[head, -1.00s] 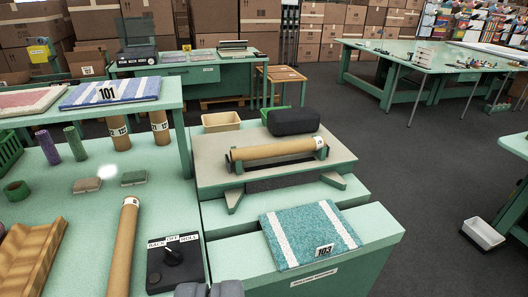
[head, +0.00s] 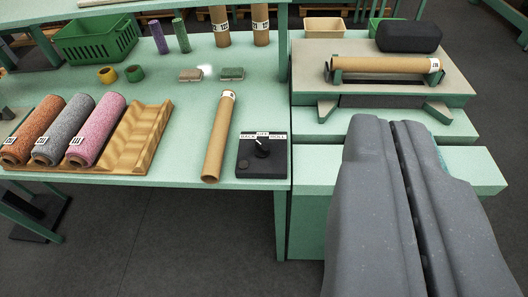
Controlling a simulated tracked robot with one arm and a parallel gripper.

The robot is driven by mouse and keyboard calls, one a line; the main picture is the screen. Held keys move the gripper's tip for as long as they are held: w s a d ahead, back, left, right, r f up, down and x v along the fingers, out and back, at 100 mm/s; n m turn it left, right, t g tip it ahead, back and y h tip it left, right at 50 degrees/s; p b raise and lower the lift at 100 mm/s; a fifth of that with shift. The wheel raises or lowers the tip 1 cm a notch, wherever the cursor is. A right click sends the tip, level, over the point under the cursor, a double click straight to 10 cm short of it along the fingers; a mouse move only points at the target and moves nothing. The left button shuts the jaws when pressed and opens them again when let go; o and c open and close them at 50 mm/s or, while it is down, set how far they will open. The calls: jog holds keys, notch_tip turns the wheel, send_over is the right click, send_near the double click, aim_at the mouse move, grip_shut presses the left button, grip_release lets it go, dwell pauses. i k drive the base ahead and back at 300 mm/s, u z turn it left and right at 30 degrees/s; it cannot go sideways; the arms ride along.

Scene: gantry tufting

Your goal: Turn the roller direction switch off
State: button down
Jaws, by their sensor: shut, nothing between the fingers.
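The roller direction switch (head: 262,150) is a black knob on a black box (head: 262,168) at the front right corner of the green table. White labels BACK, OFF and ROLL run along the box's far edge. The knob is too small to tell surely which label it points at. My gripper (head: 386,120) is large and grey on the right of the head view. Its two fingers lie side by side, shut and empty, with a thin dark seam. It is to the right of the switch box and apart from it in the picture.
A cardboard tube (head: 220,135) lies just left of the switch box. A wooden rack (head: 130,140) with several rolled carpets is farther left. The roller machine (head: 460,85) bears another tube (head: 380,65) and a black cushion (head: 408,36).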

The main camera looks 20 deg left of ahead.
aim_at(262, 151)
jog(key=u, duration=0.4)
jog(key=i, duration=0.85)
jog(key=z, duration=1.1)
